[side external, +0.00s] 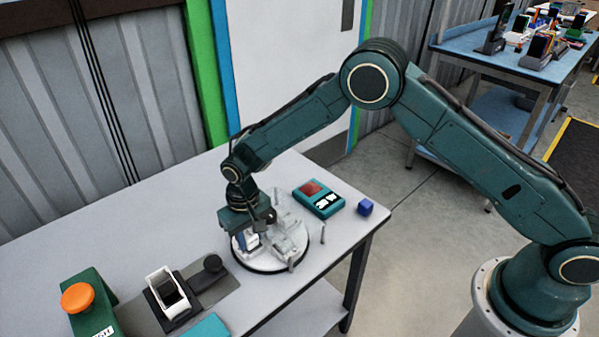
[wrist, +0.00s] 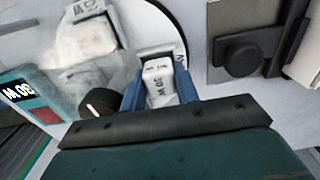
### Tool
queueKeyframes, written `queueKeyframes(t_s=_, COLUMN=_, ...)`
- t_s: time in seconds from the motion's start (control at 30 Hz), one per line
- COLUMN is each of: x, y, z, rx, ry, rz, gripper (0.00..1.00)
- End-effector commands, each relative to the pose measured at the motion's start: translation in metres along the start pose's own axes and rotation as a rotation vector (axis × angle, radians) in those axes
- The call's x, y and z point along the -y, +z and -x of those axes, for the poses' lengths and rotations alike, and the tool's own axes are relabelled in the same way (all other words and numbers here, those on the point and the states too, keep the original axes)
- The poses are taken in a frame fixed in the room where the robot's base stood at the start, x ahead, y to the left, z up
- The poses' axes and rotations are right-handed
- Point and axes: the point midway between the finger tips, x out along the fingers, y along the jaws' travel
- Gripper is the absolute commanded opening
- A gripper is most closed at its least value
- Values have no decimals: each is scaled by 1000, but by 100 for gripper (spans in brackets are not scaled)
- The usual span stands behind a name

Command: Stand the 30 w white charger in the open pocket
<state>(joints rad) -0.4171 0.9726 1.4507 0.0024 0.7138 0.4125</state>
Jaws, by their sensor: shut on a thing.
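The white charger (wrist: 158,82), marked with a "30 W" style label, is between the blue fingers of my gripper (wrist: 160,88) in the wrist view. My gripper is shut on it. In the side view, my gripper (side external: 250,238) points down at the left part of a round white turntable (side external: 262,266). A grey-white frame (wrist: 162,50), possibly the open pocket, shows just beyond the charger. I cannot tell whether the charger is inside it or touches its floor. Another white labelled block (wrist: 88,12) sits on the turntable, beside pale translucent holders (side external: 290,235).
A black-and-white fixture (side external: 168,295) and a green box with an orange button (side external: 78,297) stand at left.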

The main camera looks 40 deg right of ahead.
Motion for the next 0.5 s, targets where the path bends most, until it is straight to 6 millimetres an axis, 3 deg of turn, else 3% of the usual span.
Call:
queueKeyframes(t_s=0.03, x=-1, y=3, z=-16, rx=7, ry=-1, rz=7, gripper=11)
queueKeyframes(t_s=0.27, x=-1, y=4, z=-16, rx=8, ry=-1, rz=9, gripper=11)
queueKeyframes(t_s=0.3, x=-1, y=4, z=-16, rx=9, ry=-1, rz=9, gripper=33)
queueKeyframes(t_s=0.4, x=-2, y=4, z=-16, rx=9, ry=0, rz=8, gripper=52)
queueKeyframes(t_s=0.5, x=-4, y=4, z=-16, rx=10, ry=3, rz=5, gripper=56)
